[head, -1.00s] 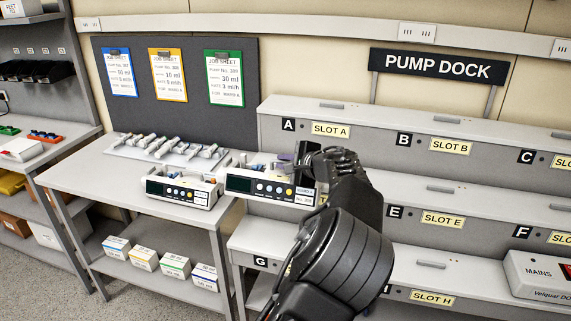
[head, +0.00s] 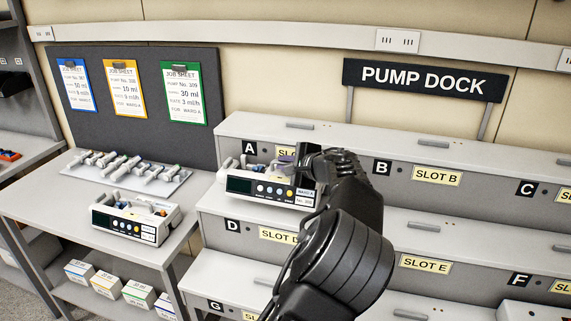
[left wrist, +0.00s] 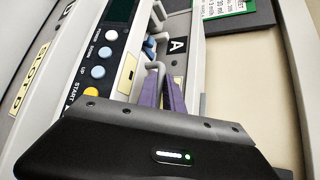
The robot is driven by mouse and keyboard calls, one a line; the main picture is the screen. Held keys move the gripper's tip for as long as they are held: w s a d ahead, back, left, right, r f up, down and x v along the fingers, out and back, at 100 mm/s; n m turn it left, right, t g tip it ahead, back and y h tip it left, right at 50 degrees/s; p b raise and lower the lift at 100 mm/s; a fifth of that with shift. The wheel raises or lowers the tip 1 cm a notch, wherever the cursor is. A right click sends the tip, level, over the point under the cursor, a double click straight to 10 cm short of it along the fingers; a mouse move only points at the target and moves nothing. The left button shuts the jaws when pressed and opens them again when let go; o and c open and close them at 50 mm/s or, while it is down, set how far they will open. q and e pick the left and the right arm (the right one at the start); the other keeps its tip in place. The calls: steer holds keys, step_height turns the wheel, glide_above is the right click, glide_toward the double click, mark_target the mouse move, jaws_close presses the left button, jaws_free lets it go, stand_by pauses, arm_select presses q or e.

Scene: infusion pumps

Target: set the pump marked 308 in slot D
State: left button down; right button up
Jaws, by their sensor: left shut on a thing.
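My left gripper (head: 306,162) is shut on the handle of a white pump (head: 262,190) with a dark screen and a row of buttons. The pump is upright; its side tag is too small to read surely. In the head view it appears above the slot D label (head: 277,235) and the D plate (head: 232,226), in front of the upper tier. I cannot tell whether it touches the ledge. In the left wrist view the purple finger pads (left wrist: 164,92) close on the handle beside the pump's buttons (left wrist: 104,52). My right gripper is not in view.
A second pump (head: 136,216) stands on the side table (head: 45,200), near a tray of syringe-like items (head: 130,170). The SLOT B label (head: 436,176) and SLOT E label (head: 425,264) are on bare dock tiers. Boxes (head: 138,293) sit on the lower shelf.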

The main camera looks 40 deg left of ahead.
mark_target(284, 175)
arm_select(q)
steer(key=shift+w, duration=0.1)
steer(key=shift+f+b, duration=0.5)
steer(key=shift+s+d+r, duration=0.1)
steer(key=shift+s+r, duration=0.05)
steer(key=shift+s, duration=0.1)
stand_by(0.4)
steer(key=shift+f+b, duration=1.35)
steer(key=shift+f, duration=0.15)
stand_by(2.0)
steer(key=c, duration=1.5)
jaws_free()
steer(key=shift+o, duration=0.5)
steer(key=shift+s+f, duration=0.1)
steer(key=shift+f, duration=0.05)
steer(key=shift+d, duration=0.1)
steer(key=b+v, duration=0.1)
steer(key=v, duration=0.5)
steer(key=shift+d, duration=0.2)
steer(key=shift+s+d+r+b, duration=0.25)
steer(key=shift+d+r+b, duration=0.05)
steer(key=shift+d+r, duration=0.25)
